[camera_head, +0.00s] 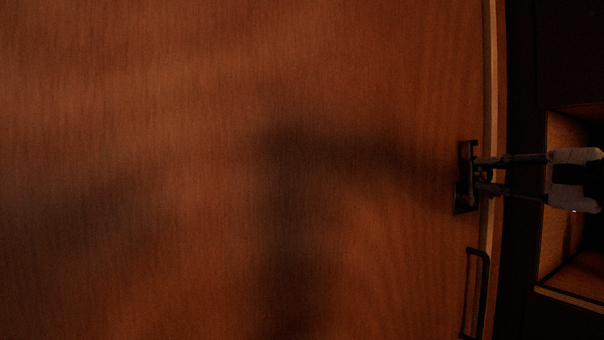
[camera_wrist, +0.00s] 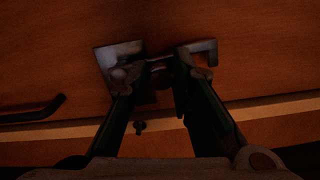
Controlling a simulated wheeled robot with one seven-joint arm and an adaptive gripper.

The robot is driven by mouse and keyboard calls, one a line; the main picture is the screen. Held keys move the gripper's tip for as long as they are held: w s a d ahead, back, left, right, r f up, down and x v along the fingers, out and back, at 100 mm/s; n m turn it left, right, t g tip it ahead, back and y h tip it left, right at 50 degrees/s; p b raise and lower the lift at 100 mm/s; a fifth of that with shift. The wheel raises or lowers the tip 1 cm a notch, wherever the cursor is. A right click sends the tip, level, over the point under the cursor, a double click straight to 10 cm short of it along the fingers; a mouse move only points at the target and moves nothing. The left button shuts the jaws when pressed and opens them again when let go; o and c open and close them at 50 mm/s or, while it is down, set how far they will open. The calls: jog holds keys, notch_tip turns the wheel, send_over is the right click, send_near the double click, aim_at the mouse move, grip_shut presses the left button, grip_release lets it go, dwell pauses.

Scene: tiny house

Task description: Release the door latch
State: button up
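The door latch (camera_head: 463,195) is a small dark metal fitting near the right edge of a brown wooden door (camera_head: 250,70). In the wrist view its shiny plate (camera_wrist: 116,55) shows at the left and a hooked end (camera_wrist: 205,48) at the right. My gripper (camera_head: 484,174) reaches in from the right and is at the latch. In the wrist view my gripper's fingertips (camera_wrist: 156,76) are apart, one by the plate and one by the hooked end. The latch's dark middle part lies between them. The fingers partly hide the latch, and contact is hard to make out.
A dark bar handle (camera_head: 484,295) sits on the door below the latch; it also shows at the left in the wrist view (camera_wrist: 35,114). A pale edge strip (camera_head: 489,60) borders the door. A wooden open shelf (camera_head: 570,272) is at the right, close to my arm.

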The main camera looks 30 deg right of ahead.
jog(key=o, duration=0.3)
jog(key=shift+o, duration=0.2)
jog(key=s+d, duration=0.1)
jog(key=s, duration=1.1)
jog(key=shift+w, duration=0.1)
